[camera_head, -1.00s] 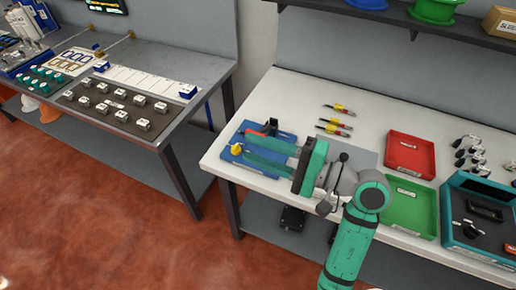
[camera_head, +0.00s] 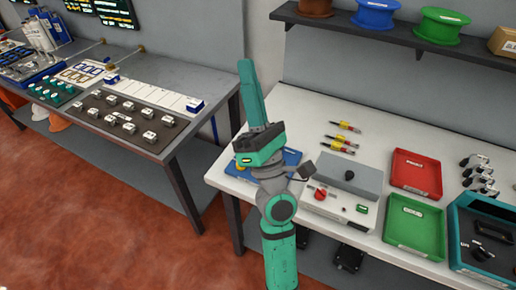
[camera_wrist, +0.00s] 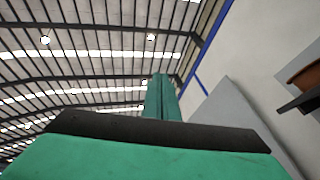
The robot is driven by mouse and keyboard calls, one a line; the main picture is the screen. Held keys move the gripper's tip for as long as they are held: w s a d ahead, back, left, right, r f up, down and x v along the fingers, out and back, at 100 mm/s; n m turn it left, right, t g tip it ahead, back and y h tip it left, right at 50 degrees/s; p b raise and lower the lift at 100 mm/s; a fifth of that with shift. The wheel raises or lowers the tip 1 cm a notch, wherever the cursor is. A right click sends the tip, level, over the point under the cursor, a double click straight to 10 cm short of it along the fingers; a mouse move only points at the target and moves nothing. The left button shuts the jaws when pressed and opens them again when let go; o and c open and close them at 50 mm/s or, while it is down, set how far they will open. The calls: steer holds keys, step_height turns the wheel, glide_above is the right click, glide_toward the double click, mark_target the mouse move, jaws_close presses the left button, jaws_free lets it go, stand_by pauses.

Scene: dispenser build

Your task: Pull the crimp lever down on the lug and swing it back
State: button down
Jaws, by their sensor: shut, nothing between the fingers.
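My gripper (camera_head: 247,68) points straight up above the left end of the white workbench, its green fingers shut together with nothing between them. In the wrist view its closed fingers (camera_wrist: 161,88) point at the ceiling. The blue base of a bench fixture (camera_head: 291,157) shows only in part behind my gripper and wrist. The crimp lever and the lug cannot be made out; my arm covers most of that fixture. My gripper is above it and apart from it.
A grey control box (camera_head: 345,205) with a red knob and a black knob stands right of my arm. A red tray (camera_head: 417,172), a green tray (camera_head: 413,226) and yellow-and-red tools (camera_head: 343,138) lie beyond. A shelf with spools (camera_head: 385,33) hangs above.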

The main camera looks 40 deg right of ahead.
step_height(320, 180, down, 24)
steer(key=w+a+r+n+g+h, duration=0.15)
steer(key=n+g+h, duration=0.65)
steer(key=n+g, duration=1.95)
steer(key=w+d+n+t, duration=0.1)
steer(key=d+n+t, duration=0.1)
steer(key=d, duration=0.1)
steer(key=w+d+f+n+t, duration=0.1)
steer(key=w+d+n+t, duration=0.1)
steer(key=d+n+t, duration=0.1)
steer(key=w+d+n+t, duration=0.2)
steer(key=d, duration=0.1)
steer(key=shift+w+f, duration=0.1)
steer(key=shift+f, duration=0.3)
steer(key=shift+a+f, duration=0.15)
steer(key=shift+f, duration=0.7)
steer(key=shift+s+a+f, duration=0.15)
steer(key=shift+a+f, duration=0.1)
steer(key=shift+f, duration=0.3)
steer(key=shift+s+a+f, duration=0.15)
steer(key=shift+a+f, duration=0.05)
steer(key=shift+f, duration=0.3)
